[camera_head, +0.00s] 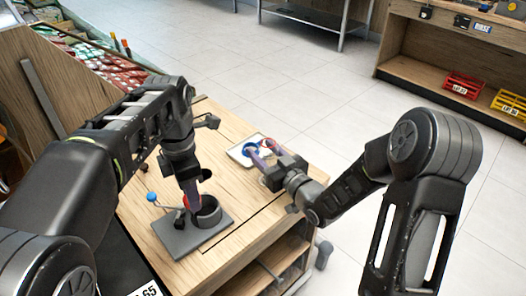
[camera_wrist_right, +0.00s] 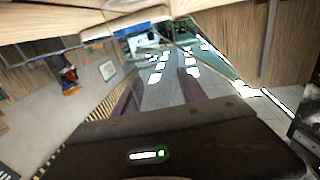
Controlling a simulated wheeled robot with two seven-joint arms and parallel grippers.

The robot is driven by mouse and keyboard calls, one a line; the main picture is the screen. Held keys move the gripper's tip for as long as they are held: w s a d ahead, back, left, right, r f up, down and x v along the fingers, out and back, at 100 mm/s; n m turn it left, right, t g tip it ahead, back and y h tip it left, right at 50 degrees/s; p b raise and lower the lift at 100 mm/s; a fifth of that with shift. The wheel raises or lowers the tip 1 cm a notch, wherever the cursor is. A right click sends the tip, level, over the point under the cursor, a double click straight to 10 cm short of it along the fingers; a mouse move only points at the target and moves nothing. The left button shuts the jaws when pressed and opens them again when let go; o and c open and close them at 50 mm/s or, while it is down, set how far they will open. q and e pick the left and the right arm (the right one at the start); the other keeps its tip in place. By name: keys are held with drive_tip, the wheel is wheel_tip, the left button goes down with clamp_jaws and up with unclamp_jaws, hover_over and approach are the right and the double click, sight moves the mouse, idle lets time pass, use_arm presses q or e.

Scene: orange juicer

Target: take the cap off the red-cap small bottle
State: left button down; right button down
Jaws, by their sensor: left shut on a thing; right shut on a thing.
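My left gripper (camera_head: 191,196) points down at a grey stand (camera_head: 180,238), beside its dark round holder (camera_head: 209,212). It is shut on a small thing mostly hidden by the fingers. A bit of red shows at these fingertips; I cannot tell whether it is the red cap. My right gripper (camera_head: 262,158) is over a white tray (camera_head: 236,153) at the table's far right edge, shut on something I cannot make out. Its two purple fingers show in the right wrist view (camera_wrist_right: 160,95). A red piece shows close to it. No bottle is clearly visible.
A blue ball-ended lever (camera_head: 152,197) rises from the stand's left side. A produce display (camera_head: 90,60) is at the back left.

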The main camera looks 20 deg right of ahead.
sight(275, 161)
use_arm(q)
drive_tip(key=shift+f, duration=0.1)
drive_tip(key=shift+f+b, duration=0.15)
drive_tip(key=shift+b, duration=0.15)
use_arm(e)
drive_tip(key=shift+f, duration=0.2)
drive_tip(key=c, duration=0.6)
unclamp_jaws()
drive_tip(key=shift+c, duration=0.2)
drive_tip(key=shift+r, duration=0.15)
